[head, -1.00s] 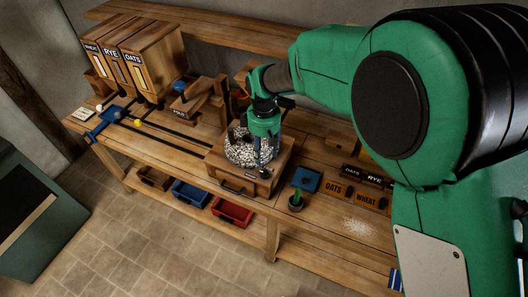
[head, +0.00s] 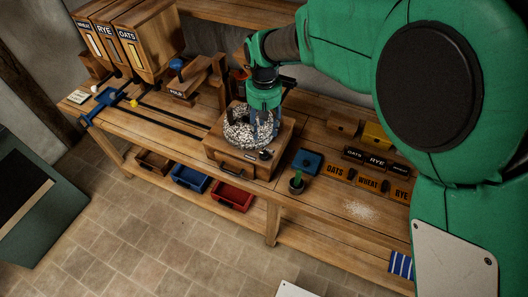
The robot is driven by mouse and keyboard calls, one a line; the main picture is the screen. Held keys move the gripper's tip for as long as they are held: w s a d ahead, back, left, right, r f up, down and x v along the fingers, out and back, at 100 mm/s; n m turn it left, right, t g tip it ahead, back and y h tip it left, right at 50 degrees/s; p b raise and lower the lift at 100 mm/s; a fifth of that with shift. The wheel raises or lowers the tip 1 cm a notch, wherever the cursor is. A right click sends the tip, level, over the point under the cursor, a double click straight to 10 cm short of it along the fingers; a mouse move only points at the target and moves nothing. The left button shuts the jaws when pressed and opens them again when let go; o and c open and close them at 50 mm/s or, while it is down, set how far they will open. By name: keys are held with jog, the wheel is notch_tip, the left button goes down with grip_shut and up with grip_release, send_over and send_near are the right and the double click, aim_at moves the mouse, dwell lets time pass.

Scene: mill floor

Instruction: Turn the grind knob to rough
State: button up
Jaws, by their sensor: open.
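The mill (head: 231,165) is a wooden box on the bench with a round speckled stone ring (head: 240,133) on top. A small dark knob with a pale mark (head: 265,154) sits on the box top, at the front right of the stone; I take it for the grind knob. Its setting is too small to read. My gripper (head: 263,137) points down over the right part of the stone, just behind the knob. It is open, and I see nothing held. Its fingers hide part of the stone, and I cannot tell whether they touch anything.
Hoppers marked wheat, rye and oats (head: 125,40) stand at the back left. Labelled boxes (head: 368,183) and spilled flour (head: 359,209) lie farther right.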

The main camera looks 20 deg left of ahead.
aim_at(264, 154)
jog(key=shift+f, duration=0.15)
notch_tip(264, 154, down, 14)
jog(key=shift+r+b, duration=0.2)
jog(key=shift+b, duration=0.3)
dwell(0.3)
jog(key=c, duration=1.2)
jog(key=shift+o, duration=0.2)
